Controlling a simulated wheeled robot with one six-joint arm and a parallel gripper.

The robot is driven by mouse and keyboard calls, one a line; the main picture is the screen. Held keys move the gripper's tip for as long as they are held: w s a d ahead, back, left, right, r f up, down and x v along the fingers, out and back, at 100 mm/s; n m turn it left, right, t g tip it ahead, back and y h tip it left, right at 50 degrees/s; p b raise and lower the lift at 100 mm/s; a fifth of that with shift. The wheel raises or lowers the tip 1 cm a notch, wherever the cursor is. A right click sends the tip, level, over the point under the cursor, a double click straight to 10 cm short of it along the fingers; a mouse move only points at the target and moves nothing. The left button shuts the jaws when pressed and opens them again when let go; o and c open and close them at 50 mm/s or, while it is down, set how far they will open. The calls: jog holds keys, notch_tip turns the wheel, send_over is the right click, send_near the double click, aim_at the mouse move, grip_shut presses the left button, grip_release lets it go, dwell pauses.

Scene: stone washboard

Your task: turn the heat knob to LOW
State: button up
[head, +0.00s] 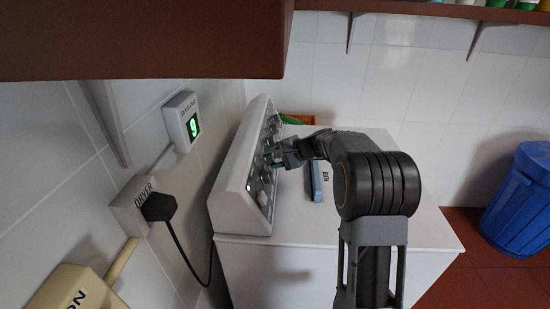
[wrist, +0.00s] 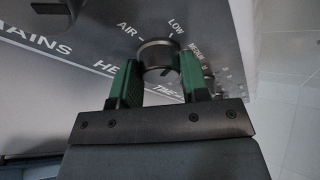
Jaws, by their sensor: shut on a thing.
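The heat knob (wrist: 157,58) is a dark round knob on the grey control panel (wrist: 215,25) in the wrist view. The labels AIR, LOW and MEDIUM (wrist: 197,50) run around its upper side, and my left finger partly covers the HEAT label (wrist: 105,64). My gripper (wrist: 158,75) has its two green fingers on either side of the knob and is shut on it. I cannot clearly tell where the knob's pointer stands. In the head view, my gripper (head: 283,157) is at the sloped front of the panel, and the knob is too small to make out.
The white dryer top (head: 300,220) bears a blue filter piece (head: 316,182) beside my arm. Another dark knob (wrist: 50,12) sits near the MAINS label. A plug (head: 159,207) and cord hang at the left wall; a brown shelf (head: 140,40) overhangs. A blue bin (head: 520,205) stands right.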

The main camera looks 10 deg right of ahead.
jog(key=o, duration=0.9)
jog(key=b+v, duration=0.1)
jog(key=v, duration=1.2)
jog(key=shift+s+d+r, duration=0.15)
jog(key=shift+s+d, duration=0.1)
jog(key=shift+d, duration=0.05)
jog(key=s+a+f+n+g+h, duration=0.1)
jog(key=s+a+f+n+h, duration=0.2)
jog(key=s, duration=0.5)
jog(key=s+a+f+n+g+h+p, duration=0.1)
jog(key=s+a+f+n+h, duration=0.2)
jog(key=s, duration=0.5)
jog(key=s+a+f+n+g+h, duration=0.1)
jog(key=s+a+f+n+h, duration=0.2)
jog(key=s+n, duration=0.2)
jog(key=shift+s+a, duration=0.15)
jog(key=shift+s, duration=0.6)
jog(key=shift+s+a, duration=0.1)
jog(key=shift+s, duration=0.65)
